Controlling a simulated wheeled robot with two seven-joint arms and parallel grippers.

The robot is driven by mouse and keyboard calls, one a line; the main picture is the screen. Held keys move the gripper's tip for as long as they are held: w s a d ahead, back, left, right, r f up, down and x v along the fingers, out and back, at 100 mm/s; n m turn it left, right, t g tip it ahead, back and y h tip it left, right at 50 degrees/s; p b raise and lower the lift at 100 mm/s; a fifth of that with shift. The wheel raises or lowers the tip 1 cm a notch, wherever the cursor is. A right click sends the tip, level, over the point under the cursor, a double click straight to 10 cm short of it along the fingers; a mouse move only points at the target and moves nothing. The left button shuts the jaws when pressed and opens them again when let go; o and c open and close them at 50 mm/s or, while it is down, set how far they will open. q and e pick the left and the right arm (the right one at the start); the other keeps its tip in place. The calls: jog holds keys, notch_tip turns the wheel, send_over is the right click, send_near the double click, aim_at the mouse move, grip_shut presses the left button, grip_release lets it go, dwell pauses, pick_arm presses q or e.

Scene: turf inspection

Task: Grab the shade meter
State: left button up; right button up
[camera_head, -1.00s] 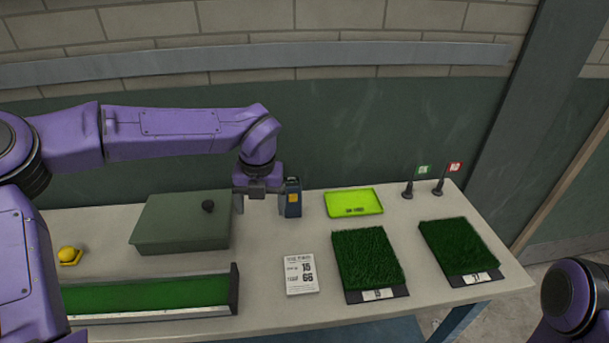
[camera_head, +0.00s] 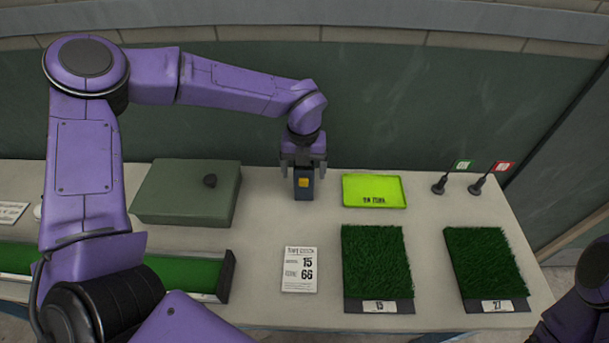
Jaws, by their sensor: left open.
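The shade meter looks to be the small dark blue box with a yellow-orange face (camera_head: 303,184), upright on the table between the green case and the lime tray. My left gripper (camera_head: 303,168) is over it, pointing down, with its fingers open on either side of the box's upper part. The gripper hides the top of the box, and I cannot tell whether the fingers touch it. Only part of my right arm shows at the lower right edge; its gripper is out of view.
A green case with a black knob (camera_head: 175,205) stands left of the box. A lime tray (camera_head: 398,203) lies right. A printed card (camera_head: 299,270), two turf samples (camera_head: 377,262) (camera_head: 485,264), a green turf trough (camera_head: 190,272) and green (camera_head: 440,186) and red flags (camera_head: 477,186) share the table.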

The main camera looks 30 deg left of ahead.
aim_at(300, 193)
pick_arm(q)
jog(key=shift+w+f, duration=0.2)
jog(key=shift+f, duration=1.05)
jog(key=shift+s, duration=0.3)
jog(key=shift+c, duration=0.6)
jog(key=shift+w, duration=0.15)
jog(key=c, duration=1.1)
